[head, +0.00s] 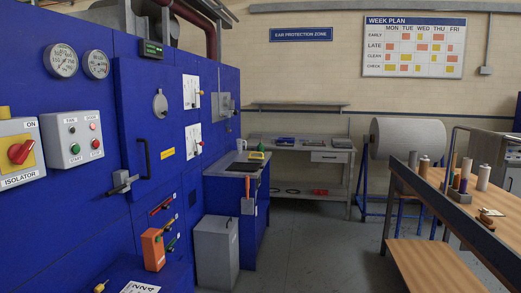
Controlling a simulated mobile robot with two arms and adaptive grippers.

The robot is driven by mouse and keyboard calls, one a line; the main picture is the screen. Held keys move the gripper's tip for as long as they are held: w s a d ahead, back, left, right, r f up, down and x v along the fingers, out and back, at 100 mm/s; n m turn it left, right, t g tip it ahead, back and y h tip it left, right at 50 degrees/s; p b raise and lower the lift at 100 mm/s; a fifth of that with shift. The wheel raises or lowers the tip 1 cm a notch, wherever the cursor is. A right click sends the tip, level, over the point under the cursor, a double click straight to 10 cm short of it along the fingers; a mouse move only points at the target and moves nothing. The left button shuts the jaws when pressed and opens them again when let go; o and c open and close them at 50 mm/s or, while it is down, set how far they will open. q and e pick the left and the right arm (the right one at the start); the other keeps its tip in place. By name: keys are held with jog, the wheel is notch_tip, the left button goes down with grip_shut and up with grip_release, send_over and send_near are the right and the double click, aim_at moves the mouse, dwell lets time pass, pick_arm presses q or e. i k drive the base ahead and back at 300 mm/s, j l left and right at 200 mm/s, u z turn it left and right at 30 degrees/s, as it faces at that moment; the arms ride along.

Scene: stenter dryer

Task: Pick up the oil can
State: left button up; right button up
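I cannot make out an oil can for certain. A small grey mug-like vessel (241,144) stands at the back of the grey-topped blue cabinet (224,169), too small to identify. A yellow item (257,156) lies near it on the same top. A small yellow-tipped object (101,286) shows at the bottom left edge, partly cut off. Neither of my grippers is in view.
The blue dryer (100,170) fills the left, with an orange box (152,249) low on it. A grey bin (216,252) stands beside the cabinet. A workbench (330,150) is at the back; a wooden table (440,265) is right. The middle floor (310,245) is clear.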

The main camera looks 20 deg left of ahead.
aim_at(261, 144)
jog(key=i+l+u, duration=0.2)
jog(key=i, duration=2.6)
jog(key=i+j+z, duration=0.1)
jog(key=i, duration=0.7)
jog(key=i+j, duration=0.15)
jog(key=i, duration=0.65)
jog(key=i+l, duration=0.1)
jog(key=i, duration=0.5)
jog(key=i+l+u, duration=0.15)
jog(key=i, duration=0.45)
jog(key=i+l, duration=0.15)
jog(key=i, duration=0.45)
jog(key=j+u, duration=0.05)
